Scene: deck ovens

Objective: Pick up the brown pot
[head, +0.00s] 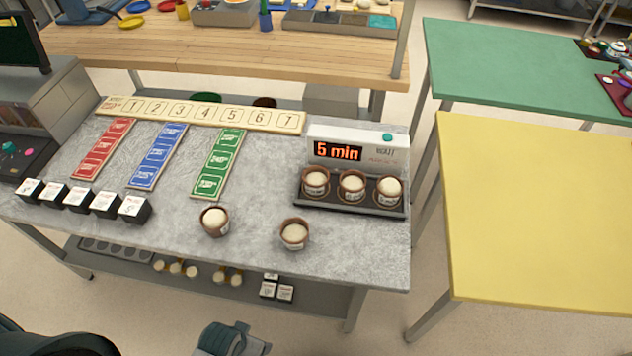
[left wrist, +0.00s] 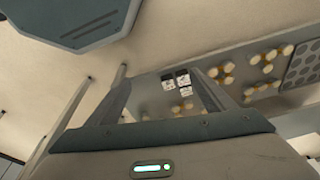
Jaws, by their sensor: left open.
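Two small brown pots filled with pale dough stand apart on the grey table, the left one (head: 214,221) and the right one (head: 294,234), near its front edge. Three similar brown pots, left (head: 315,182), middle (head: 352,187) and right (head: 389,191), stand in the dark tray of the timer. My left gripper (head: 232,338) is low in front of the table, below and apart from the pots. In the left wrist view its jaws (left wrist: 165,85) are open with nothing between them. No pot shows clearly there. My right gripper is not in view.
The timer (head: 357,150) reads "5 min". Black-and-white cubes (head: 104,202) line the grey table's (head: 250,262) left front; red, blue and green card strips lie behind. A lower shelf (head: 200,287) holds dough pieces and cubes. A yellow table (head: 540,210) stands right.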

